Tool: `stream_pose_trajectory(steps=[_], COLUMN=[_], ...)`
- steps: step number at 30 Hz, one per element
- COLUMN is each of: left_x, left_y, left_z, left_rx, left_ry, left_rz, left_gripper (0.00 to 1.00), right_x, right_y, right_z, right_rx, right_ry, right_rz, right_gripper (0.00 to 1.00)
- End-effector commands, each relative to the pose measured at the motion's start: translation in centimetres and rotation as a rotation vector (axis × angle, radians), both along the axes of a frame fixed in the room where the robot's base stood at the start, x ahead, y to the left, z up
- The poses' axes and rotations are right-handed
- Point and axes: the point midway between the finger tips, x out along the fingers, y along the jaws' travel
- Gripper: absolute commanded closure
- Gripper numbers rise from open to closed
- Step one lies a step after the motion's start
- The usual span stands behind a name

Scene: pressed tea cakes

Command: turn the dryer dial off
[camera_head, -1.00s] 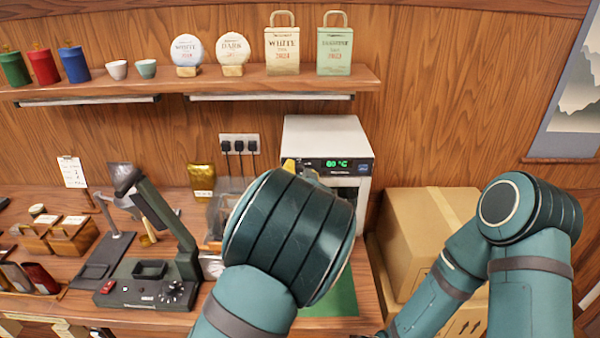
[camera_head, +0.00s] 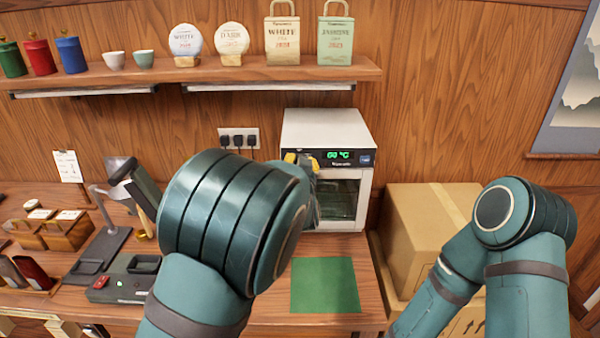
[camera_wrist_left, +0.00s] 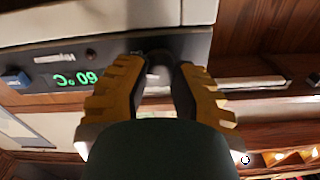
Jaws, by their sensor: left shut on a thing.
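The white dryer (camera_head: 326,128) stands at the back of the counter, with a dark front panel and a lit green display (camera_head: 338,155) that reads about 60 °C. The display shows upside down in the left wrist view (camera_wrist_left: 76,80). My left gripper (camera_head: 300,159), with yellow fingertips, is at the left end of this panel. In the left wrist view its fingers (camera_wrist_left: 157,70) close around the dark dial (camera_wrist_left: 158,63), which is mostly hidden between them. The dial's setting cannot be read. My right arm shows at the right, but its gripper is out of view.
A green mat (camera_head: 325,285) lies on the counter before the dryer. Cardboard boxes (camera_head: 430,230) stand to the right. A black device with a raised arm (camera_head: 130,285) and wooden boxes (camera_head: 62,235) are at left. A shelf (camera_head: 190,80) with cups and tea packages runs above.

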Motion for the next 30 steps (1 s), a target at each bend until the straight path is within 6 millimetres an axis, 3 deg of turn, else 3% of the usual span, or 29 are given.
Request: stream_pose_trajectory(steps=[1, 14, 30], left_x=[0.1, 0.1, 0.1], left_y=[0.2, 0.4, 0.5], left_z=[-0.3, -0.2, -0.1], left_rx=[-0.05, -0.458, -0.97], left_ry=[-0.007, -0.007, -0.007], left_rz=[0.002, 0.002, 0.001], left_gripper=[1.0, 1.0, 1.0], right_x=[-0.2, -1.9, -0.7], right_y=[0.0, 0.3, 0.2], right_z=[-1.3, -6.4, -11.4], right_rx=[0.002, 0.01, 0.005], right_ry=[0.006, 0.042, 0.014], right_rz=[0.004, 0.034, 0.026], right_gripper=[0.0, 0.0, 0.0])
